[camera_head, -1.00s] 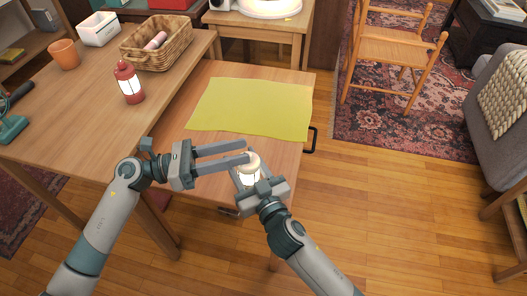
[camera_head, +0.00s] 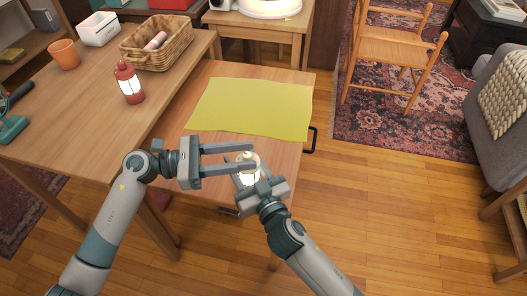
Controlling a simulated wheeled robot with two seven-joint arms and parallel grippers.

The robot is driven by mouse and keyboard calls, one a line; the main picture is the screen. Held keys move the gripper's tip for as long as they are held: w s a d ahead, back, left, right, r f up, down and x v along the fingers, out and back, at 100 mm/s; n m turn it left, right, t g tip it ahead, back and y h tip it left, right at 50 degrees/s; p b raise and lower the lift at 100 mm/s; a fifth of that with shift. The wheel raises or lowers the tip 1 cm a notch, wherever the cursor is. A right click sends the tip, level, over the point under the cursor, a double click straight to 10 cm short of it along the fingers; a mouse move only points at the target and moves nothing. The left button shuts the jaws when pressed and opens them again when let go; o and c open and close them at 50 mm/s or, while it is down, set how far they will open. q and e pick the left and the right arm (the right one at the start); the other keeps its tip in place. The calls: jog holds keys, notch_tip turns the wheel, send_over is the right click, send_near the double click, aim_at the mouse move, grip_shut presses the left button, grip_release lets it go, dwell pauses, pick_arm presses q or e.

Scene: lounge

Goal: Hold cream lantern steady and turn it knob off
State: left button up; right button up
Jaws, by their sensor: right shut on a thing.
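The cream lantern (camera_head: 247,178) is lit and stands upright at the near end of the low wooden table. My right gripper (camera_head: 249,176) is shut on its body from the near side and hides part of it. My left gripper (camera_head: 253,156) comes in from the left with its two fingers apart. The fingertips are at the lantern's cream top, one on the far side and one across the near side in the picture. The knob is too small and covered to make out clearly, and I cannot tell whether a finger touches it.
A yellow cloth (camera_head: 252,108) lies on the low table beyond the lantern.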

aim_at(252, 155)
pick_arm(q)
jog(key=shift+w+d, duration=0.2)
jog(key=shift+d, duration=2.55)
grip_shut()
